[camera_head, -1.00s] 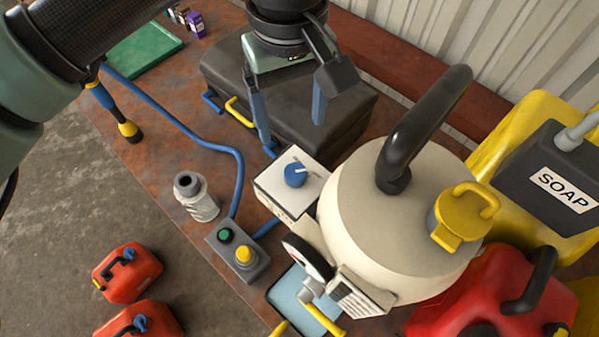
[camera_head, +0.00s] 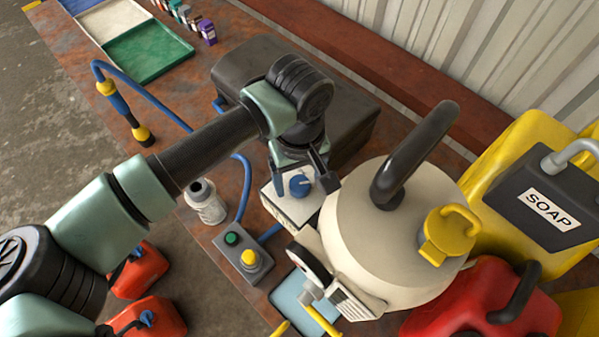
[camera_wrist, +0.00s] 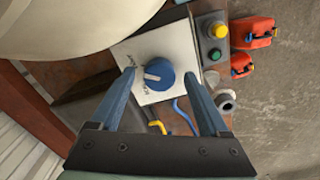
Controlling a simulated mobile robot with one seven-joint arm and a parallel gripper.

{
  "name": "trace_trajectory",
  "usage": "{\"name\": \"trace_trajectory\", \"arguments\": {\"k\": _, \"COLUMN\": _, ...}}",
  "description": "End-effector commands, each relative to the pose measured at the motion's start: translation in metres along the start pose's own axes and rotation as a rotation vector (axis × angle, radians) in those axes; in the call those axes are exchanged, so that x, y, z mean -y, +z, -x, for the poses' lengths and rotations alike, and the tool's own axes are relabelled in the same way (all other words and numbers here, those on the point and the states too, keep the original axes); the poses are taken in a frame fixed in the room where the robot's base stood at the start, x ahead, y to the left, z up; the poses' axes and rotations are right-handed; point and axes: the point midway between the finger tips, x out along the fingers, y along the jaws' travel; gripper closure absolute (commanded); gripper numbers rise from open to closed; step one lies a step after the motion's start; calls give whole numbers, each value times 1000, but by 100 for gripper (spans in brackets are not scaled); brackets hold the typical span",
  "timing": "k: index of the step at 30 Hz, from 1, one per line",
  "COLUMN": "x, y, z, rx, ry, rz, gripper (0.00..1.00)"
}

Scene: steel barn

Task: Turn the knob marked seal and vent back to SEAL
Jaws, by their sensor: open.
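The blue knob (camera_head: 300,186) sits on a white box (camera_head: 287,208) beside the cream tank (camera_head: 375,240). In the wrist view the knob (camera_wrist: 158,74) has a white pointer line aimed to the left, and the lettering on the white plate (camera_wrist: 125,52) is too small to read surely. My gripper (camera_head: 305,190) is over the white box, pointing down. In the wrist view its two blue fingers (camera_wrist: 160,85) are apart, one on each side of the knob. I see gaps between the fingers and the knob; their height above it is hard to tell.
The cream tank with its black handle (camera_head: 395,185) stands close to the right of the box. A control box (camera_head: 243,262) with green and yellow buttons and a white bottle (camera_head: 206,203) stand to the left. A black case (camera_head: 345,120) lies behind.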

Motion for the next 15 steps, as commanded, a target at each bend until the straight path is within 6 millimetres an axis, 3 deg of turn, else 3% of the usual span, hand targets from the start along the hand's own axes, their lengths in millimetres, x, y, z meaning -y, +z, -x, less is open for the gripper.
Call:
{"name": "trace_trajectory", "arguments": {"k": 8, "x": 0, "y": 0, "z": -2, "rx": 0, "ry": 0, "rz": 0, "gripper": 23}}
{"name": "trace_trajectory", "arguments": {"k": 15, "x": 0, "y": 0, "z": -1, "rx": 0, "ry": 0, "rz": 0, "gripper": 66}}
